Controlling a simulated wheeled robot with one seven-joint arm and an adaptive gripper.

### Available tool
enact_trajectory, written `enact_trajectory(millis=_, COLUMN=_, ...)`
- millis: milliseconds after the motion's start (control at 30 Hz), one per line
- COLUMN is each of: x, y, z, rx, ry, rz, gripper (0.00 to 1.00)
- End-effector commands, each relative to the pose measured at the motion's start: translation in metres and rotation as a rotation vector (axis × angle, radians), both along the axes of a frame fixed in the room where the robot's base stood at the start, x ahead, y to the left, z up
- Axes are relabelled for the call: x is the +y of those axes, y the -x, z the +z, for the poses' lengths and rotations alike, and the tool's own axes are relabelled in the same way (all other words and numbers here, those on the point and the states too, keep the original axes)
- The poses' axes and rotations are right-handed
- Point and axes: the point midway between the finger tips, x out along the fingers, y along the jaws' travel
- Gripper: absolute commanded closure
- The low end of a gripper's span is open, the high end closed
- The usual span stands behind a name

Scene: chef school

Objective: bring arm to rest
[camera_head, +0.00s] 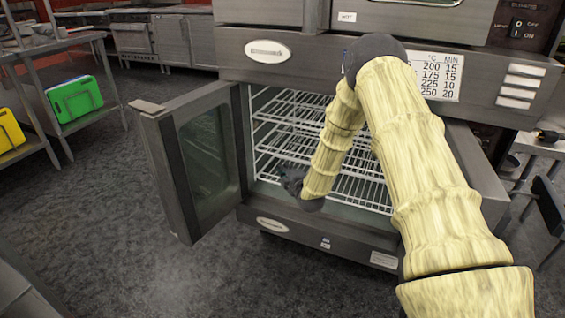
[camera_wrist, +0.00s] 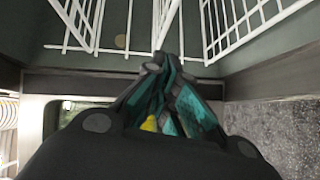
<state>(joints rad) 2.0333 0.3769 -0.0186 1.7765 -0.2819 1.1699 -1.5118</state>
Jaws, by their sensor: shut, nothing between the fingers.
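My arm (camera_head: 420,170), in a pale yellow ribbed cover, reaches from the lower right up to the oven front and bends down into the opening in the head view. My gripper (camera_head: 292,180) is small and dark there, at the left part of the oven mouth in front of the racks. In the wrist view my gripper (camera_wrist: 168,62) is shut and empty, its fingers together, with white wire racks (camera_wrist: 250,25) beyond them. The oven door (camera_head: 205,150) stands open to the left, apart from my gripper.
The oven (camera_head: 265,55) holds several wire racks (camera_head: 290,110). Its open door juts out left of the arm. A steel shelf with green (camera_head: 75,98) and yellow boards (camera_head: 10,130) stands far left. The grey floor (camera_head: 100,200) between is clear.

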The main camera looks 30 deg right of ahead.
Motion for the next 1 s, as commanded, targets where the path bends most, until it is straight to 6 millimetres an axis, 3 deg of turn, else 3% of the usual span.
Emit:
enact_trajectory(millis=100, x=0.000, y=0.022, z=0.005, rx=0.001, ry=-0.001, rz=-0.001, gripper=1.00)
enact_trajectory(millis=300, x=0.002, y=0.046, z=0.007, rx=0.001, ry=0.000, rz=-0.001, gripper=1.00)
enact_trajectory(millis=667, x=0.006, y=0.057, z=0.003, rx=0.010, ry=-0.012, rz=0.000, gripper=1.00)
enact_trajectory(millis=767, x=0.016, y=0.068, z=-0.013, rx=0.054, ry=-0.065, rz=-0.004, gripper=1.00)
enact_trajectory(millis=867, x=0.034, y=0.092, z=-0.046, rx=0.144, ry=-0.169, rz=-0.018, gripper=1.00)
enact_trajectory(millis=1000, x=0.065, y=0.143, z=-0.101, rx=0.309, ry=-0.355, rz=-0.075, gripper=1.00)
